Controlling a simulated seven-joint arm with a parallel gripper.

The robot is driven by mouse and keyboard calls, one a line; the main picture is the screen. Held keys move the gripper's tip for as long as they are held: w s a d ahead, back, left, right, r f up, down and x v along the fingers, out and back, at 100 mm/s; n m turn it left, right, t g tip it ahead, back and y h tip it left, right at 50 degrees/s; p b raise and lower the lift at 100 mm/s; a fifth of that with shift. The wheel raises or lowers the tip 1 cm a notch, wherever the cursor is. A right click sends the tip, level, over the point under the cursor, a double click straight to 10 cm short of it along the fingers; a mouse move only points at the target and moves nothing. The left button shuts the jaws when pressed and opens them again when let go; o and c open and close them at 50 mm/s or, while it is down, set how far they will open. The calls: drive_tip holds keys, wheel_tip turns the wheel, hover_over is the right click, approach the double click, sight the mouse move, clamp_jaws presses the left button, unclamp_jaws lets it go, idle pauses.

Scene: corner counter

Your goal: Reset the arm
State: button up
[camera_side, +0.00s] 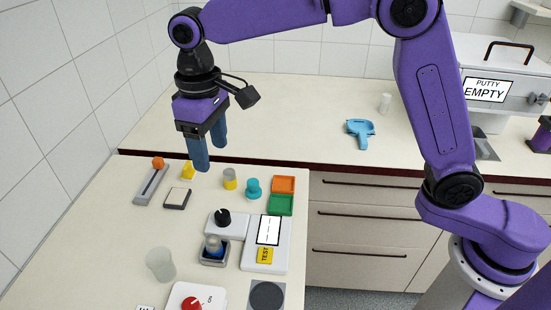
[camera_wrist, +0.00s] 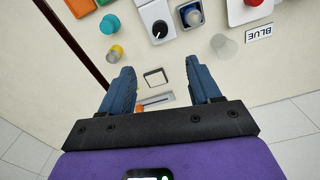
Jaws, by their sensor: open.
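My arm is raised over the corner counter (camera_side: 120,215). My gripper (camera_side: 209,158) points down with its two blue fingers apart and nothing between them. It hangs above the far left part of the counter, over the area of the small framed tile (camera_side: 177,198) and the yellow piece (camera_side: 188,171). In the wrist view my gripper (camera_wrist: 160,68) is also open, with the tile (camera_wrist: 155,77) on the counter below, seen between the fingers. The fingers look clear of everything.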

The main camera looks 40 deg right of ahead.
drive_tip(key=shift+s+d, duration=0.1)
drive_tip(key=s+d+f+n, duration=0.3)
drive_tip(key=s+d, duration=1)
drive_tip(key=s+d+f+n, duration=0.2)
drive_tip(key=s+d+f, duration=0.1)
drive_tip(key=s+d, duration=1)
drive_tip(key=shift+s+d+n, duration=0.4)
drive_tip(key=shift+s, duration=0.05)
